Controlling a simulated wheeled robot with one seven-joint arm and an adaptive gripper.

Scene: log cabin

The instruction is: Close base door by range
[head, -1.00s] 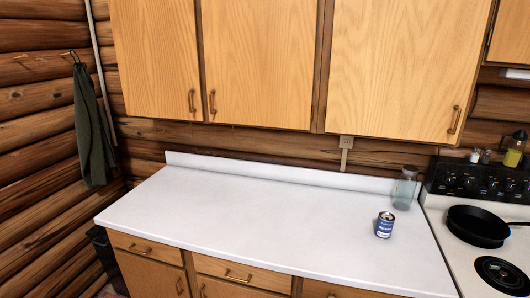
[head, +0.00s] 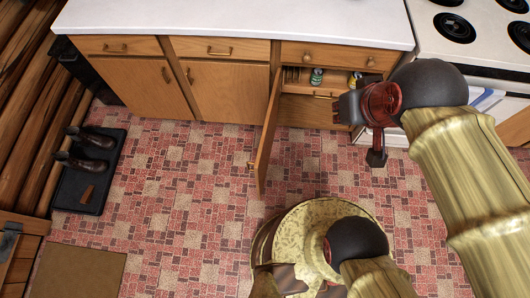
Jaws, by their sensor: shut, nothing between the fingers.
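The wooden base cabinet door (head: 266,140) beside the range (head: 480,50) stands open. It is hinged on its left side and juts out over the floor, seen nearly edge-on, with a small handle (head: 251,165) low on its outer face. The open cabinet shows a shelf with a green-labelled can (head: 317,76) and another small container (head: 355,78). My gripper (head: 342,108) is in front of the right part of this opening, to the right of the door and apart from it. It is shut and empty. My arm hides part of the cabinet and range front.
Shut cabinet doors (head: 152,92) and drawers stand left of the opening under the white counter (head: 235,18). A black tray (head: 65,190) with boots (head: 85,150) and a brown mat (head: 80,273) lie at left. The red patterned floor (head: 180,190) left of the door is clear.

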